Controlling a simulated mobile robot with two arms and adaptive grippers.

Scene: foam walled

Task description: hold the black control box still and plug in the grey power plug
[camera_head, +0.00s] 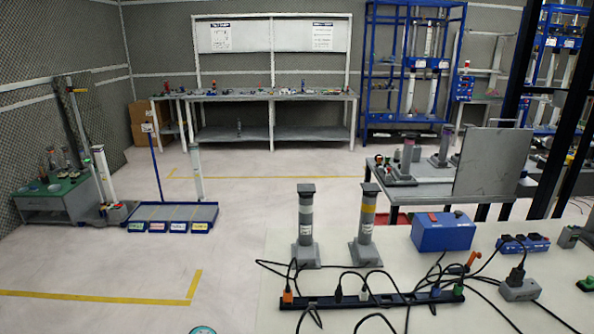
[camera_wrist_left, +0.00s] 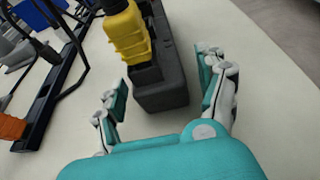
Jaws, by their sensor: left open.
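A black box (camera_wrist_left: 163,94) with a ribbed yellow part (camera_wrist_left: 127,34) on it lies on the pale table in the left wrist view; I take it as the control box. My left gripper (camera_wrist_left: 160,80) is open, its fingers on either side of the box's near end, with a visible gap at each side. The box is out of the head view. Several plugs sit along a black power strip (camera_head: 400,300), among them a light grey one (camera_head: 364,293); I cannot tell whether this is the grey power plug. My right gripper is not in view.
An orange plug (camera_head: 287,296) is at the strip's left end; it also shows in the left wrist view (camera_wrist_left: 12,127). Black cables loop over the table. Two grey posts (camera_head: 306,222), a blue box (camera_head: 443,233) and a grey box (camera_head: 520,289) stand behind or beside the strip.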

